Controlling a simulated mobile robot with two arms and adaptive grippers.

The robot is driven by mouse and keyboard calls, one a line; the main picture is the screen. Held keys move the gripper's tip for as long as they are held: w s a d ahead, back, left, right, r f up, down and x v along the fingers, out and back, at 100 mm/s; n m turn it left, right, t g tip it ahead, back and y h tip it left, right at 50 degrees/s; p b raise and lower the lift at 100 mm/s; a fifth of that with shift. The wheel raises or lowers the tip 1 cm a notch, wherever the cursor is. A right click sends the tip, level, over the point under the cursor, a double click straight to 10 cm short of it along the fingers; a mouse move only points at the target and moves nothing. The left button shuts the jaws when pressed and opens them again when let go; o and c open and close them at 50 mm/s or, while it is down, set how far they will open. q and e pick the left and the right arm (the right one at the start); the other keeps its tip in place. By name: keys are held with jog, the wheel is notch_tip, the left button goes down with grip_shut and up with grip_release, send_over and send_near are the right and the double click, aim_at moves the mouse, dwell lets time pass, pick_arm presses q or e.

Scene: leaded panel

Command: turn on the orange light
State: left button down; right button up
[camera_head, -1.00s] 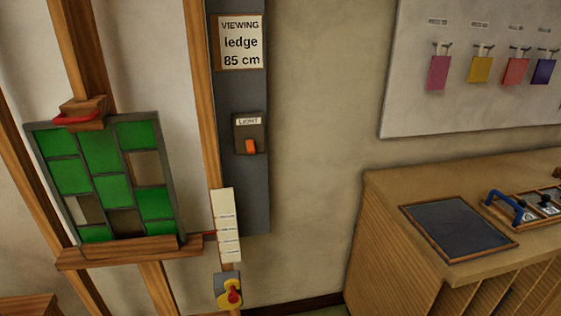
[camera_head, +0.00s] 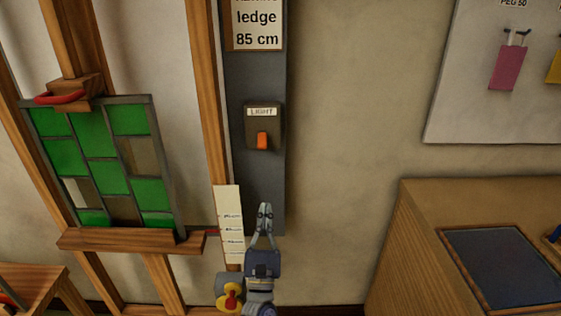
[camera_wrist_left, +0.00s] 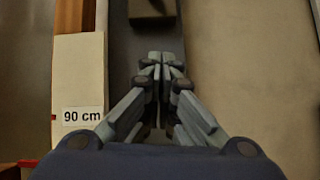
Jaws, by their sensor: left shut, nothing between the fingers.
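The orange light switch (camera_head: 262,140) sits on a dark box labelled LIGHT (camera_head: 262,112), fixed to a grey upright board (camera_head: 264,180). My left gripper (camera_head: 265,208) is shut and empty, pointing up, below the switch in the picture and apart from it. In the left wrist view my left gripper (camera_wrist_left: 162,62) shows its fingertips together in front of the grey board, with the lower part of the dark box (camera_wrist_left: 152,10) beyond them at the top edge. The orange rocker is not visible there. My right gripper is not in view.
A leaded panel with green panes (camera_head: 100,165) stands on an easel ledge (camera_head: 130,240) at left. A pale height scale (camera_head: 229,215) and a yellow-and-red knob (camera_head: 230,296) are just left of my gripper. A wooden cabinet (camera_head: 400,240) stands at right; bare wall lies between.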

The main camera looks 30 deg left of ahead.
aim_at(262, 141)
pick_arm(q)
jog(key=shift+a+r+n+y, duration=0.2)
jog(key=shift+r+n+y, duration=0.4)
jog(key=shift+r+n, duration=0.5)
jog(key=shift+s+f, duration=0.1)
jog(key=shift+f, duration=0.05)
jog(key=w+a+r+p, duration=0.3)
jog(key=w+r+p, duration=0.2)
jog(key=r, duration=0.4)
jog(key=shift+w+r+p, duration=0.15)
jog(key=shift+r+p, duration=0.25)
jog(key=shift+p, duration=0.4)
jog(key=shift+r, duration=0.1)
